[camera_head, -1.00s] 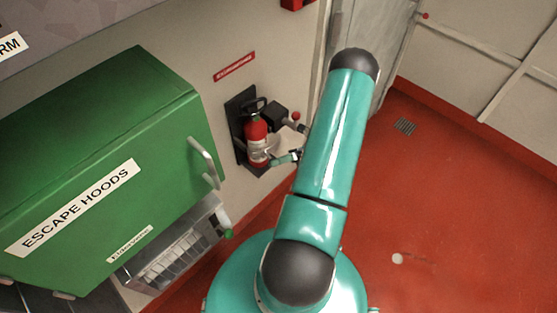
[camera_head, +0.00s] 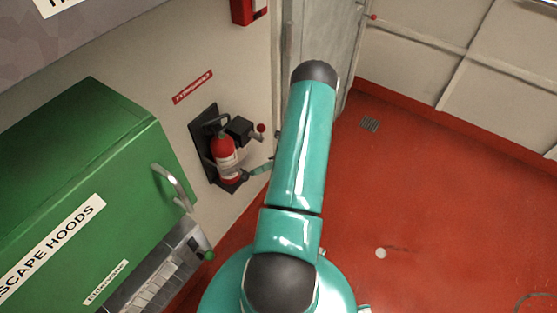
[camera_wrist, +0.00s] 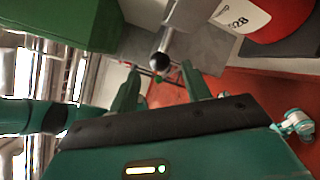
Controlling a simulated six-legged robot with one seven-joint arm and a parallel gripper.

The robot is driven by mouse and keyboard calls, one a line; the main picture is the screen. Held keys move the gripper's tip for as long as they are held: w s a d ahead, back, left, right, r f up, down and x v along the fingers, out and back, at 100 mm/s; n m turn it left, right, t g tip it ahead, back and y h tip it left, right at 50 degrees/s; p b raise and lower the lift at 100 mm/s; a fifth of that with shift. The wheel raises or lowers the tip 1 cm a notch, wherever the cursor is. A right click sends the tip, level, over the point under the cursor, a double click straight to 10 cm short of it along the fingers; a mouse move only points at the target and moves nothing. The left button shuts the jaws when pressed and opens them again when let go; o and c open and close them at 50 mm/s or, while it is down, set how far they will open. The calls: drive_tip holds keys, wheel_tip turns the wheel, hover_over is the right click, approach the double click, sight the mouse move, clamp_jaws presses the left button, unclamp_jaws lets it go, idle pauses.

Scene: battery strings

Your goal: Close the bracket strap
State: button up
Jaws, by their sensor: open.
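The red fire extinguisher (camera_head: 225,160) stands in a black wall bracket (camera_head: 207,125) in the head view. A black block (camera_head: 239,129) and a short arm with a red knob (camera_head: 261,128) stick out at its right. My gripper (camera_wrist: 160,76) is open and empty in the wrist view, its two teal fingers apart. A grey bar ending in a dark ball (camera_wrist: 161,63) points down to just beyond the gap between the fingertips. I cannot tell whether this bar is the strap. Part of the extinguisher (camera_wrist: 285,18) with its label shows at the top right of the wrist view.
A green escape hood cabinet (camera_head: 85,190) with a handle (camera_head: 172,187) stands left of the bracket, with a grey unit (camera_head: 165,265) below it. A grey door (camera_head: 325,45) is behind my arm. The red floor (camera_head: 440,190) on the right is mostly clear.

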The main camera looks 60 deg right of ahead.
drive_tip(key=v, duration=0.9)
drive_tip(key=shift+s+d, duration=0.2)
drive_tip(key=shift+d, duration=0.1)
drive_tip(key=shift+c, duration=0.5)
